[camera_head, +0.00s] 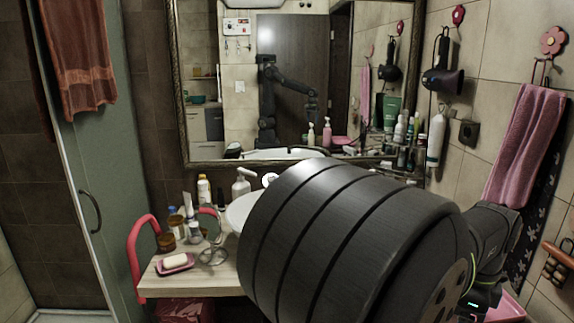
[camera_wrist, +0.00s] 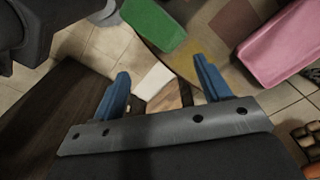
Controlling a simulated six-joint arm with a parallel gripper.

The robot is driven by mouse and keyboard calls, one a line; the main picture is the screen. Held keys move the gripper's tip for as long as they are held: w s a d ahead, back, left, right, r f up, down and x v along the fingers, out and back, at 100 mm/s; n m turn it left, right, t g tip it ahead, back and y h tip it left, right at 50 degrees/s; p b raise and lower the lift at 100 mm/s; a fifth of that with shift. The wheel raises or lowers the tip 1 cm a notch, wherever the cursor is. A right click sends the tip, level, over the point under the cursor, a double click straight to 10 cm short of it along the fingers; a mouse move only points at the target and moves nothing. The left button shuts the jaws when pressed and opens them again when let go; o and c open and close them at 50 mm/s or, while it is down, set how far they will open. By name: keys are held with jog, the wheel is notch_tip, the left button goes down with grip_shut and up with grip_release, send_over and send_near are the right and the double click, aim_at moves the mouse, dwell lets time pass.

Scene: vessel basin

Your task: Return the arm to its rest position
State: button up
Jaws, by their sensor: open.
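My gripper (camera_wrist: 160,90) shows in the wrist view with its two blue fingers spread wide apart and nothing between them. Beyond the fingers are the tiled floor and some blurred items well below. In the head view my large dark arm link fills the lower middle and right and hides much of the counter and basin. My gripper itself cannot be made out directly in the head view. My arm also appears as a reflection in the mirror (camera_head: 228,100).
A white basin (camera_head: 238,213) is partly hidden behind my arm. The wooden counter (camera_head: 215,283) holds a soap dish (camera_head: 175,267), bottles and jars. A pink towel (camera_head: 522,145) and a hair dryer (camera_head: 447,82) hang at right. A green object (camera_wrist: 152,24) and a pink one (camera_wrist: 283,48) show in the wrist view.

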jog(key=n, duration=0.3)
jog(key=d+n, duration=0.1)
jog(key=n, duration=0.6)
jog(key=shift+s+d, duration=0.1)
jog(key=shift+d, duration=0.05)
dwell(0.3)
jog(key=shift+f, duration=0.1)
jog(key=c, duration=1.4)
jog(key=a+m+t, duration=0.1)
jog(key=m, duration=0.1)
jog(key=s+a+f+m+t, duration=0.1)
jog(key=m, duration=0.1)
jog(key=a+f+m+y, duration=0.1)
jog(key=shift+s+a+m+t, duration=0.15)
jog(key=shift+s+m+t, duration=0.2)
jog(key=shift+m+t, duration=0.05)
grip_shut()
jog(key=w+a+f+m+t, duration=0.1)
jog(key=f+m+t, duration=0.1)
jog(key=m, duration=0.3)
jog(key=w+a+f+m+t+h, duration=0.1)
jog(key=w+f+m+t, duration=0.1)
jog(key=m, duration=0.3)
jog(key=w+a+f+m+t, duration=0.1)
jog(key=w+f+m+t, duration=0.1)
jog(key=f+m, duration=0.2)
jog(key=shift+m, duration=0.8)
